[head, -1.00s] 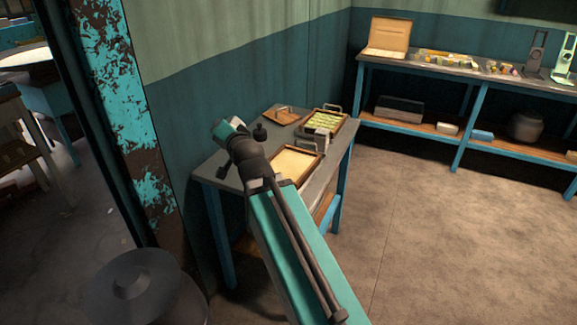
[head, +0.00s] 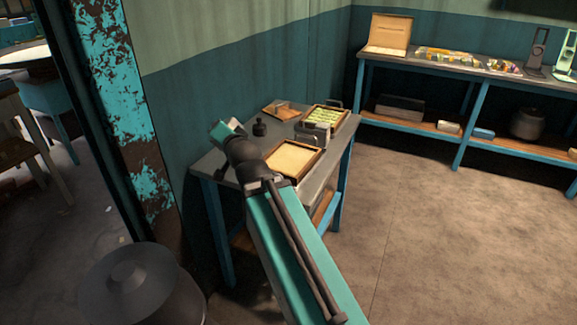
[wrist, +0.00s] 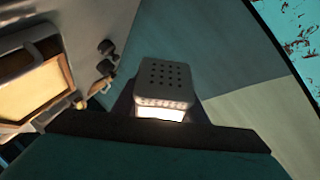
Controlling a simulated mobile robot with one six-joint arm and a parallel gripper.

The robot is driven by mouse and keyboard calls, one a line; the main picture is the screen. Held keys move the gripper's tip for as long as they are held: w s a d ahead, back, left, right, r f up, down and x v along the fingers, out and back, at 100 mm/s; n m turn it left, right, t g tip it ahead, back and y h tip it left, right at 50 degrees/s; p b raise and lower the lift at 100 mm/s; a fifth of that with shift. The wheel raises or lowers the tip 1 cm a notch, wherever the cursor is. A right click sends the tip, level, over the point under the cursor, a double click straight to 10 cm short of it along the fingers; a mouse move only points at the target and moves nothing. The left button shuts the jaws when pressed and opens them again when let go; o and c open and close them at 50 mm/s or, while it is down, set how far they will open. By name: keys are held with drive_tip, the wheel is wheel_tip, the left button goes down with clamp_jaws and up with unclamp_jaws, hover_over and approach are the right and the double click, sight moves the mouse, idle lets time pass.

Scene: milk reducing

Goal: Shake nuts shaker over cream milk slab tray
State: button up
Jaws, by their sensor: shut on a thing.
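The nuts shaker (wrist: 165,82), a pale block with a perforated top, is in my gripper (wrist: 163,110) in the wrist view. The jaws are shut on it, with its holed face toward the camera. The cream milk slab tray (wrist: 35,62) is at the left of the wrist view, apart from the shaker. In the head view, the wooden-rimmed tray with the cream slab (head: 292,158) lies on the grey table, to the right of my arm's dark joint. My gripper and the shaker are not clearly visible in the head view, where my arm covers part of the table.
A green-filled tray (head: 327,116), a grey metal box (head: 313,132), a wooden board (head: 283,110) and a small dark bottle (head: 260,128) stand behind the cream tray. A wall borders the table's far side. A long bench (head: 440,62) is at right; the floor between is clear.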

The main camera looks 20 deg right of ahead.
sight(225, 120)
drive_tip(key=shift+r, duration=0.1)
drive_tip(key=shift+r+p, duration=1)
drive_tip(key=shift+r, duration=0.6)
drive_tip(key=shift+f, duration=0.1)
drive_tip(key=shift+f, duration=0.1)
wheel_tip(225, 120, down, 3)
drive_tip(key=shift+r+b, duration=0.1)
drive_tip(key=shift+b, duration=1)
drive_tip(key=shift+w+d+r+p, duration=0.2)
drive_tip(key=shift+r+p, duration=0.3)
drive_tip(key=shift+r, duration=0.3)
drive_tip(key=shift+w+d+r+p, duration=0.15)
drive_tip(key=shift+r+p, duration=0.35)
drive_tip(key=shift+r, duration=0.3)
drive_tip(key=shift+s+f, duration=0.1)
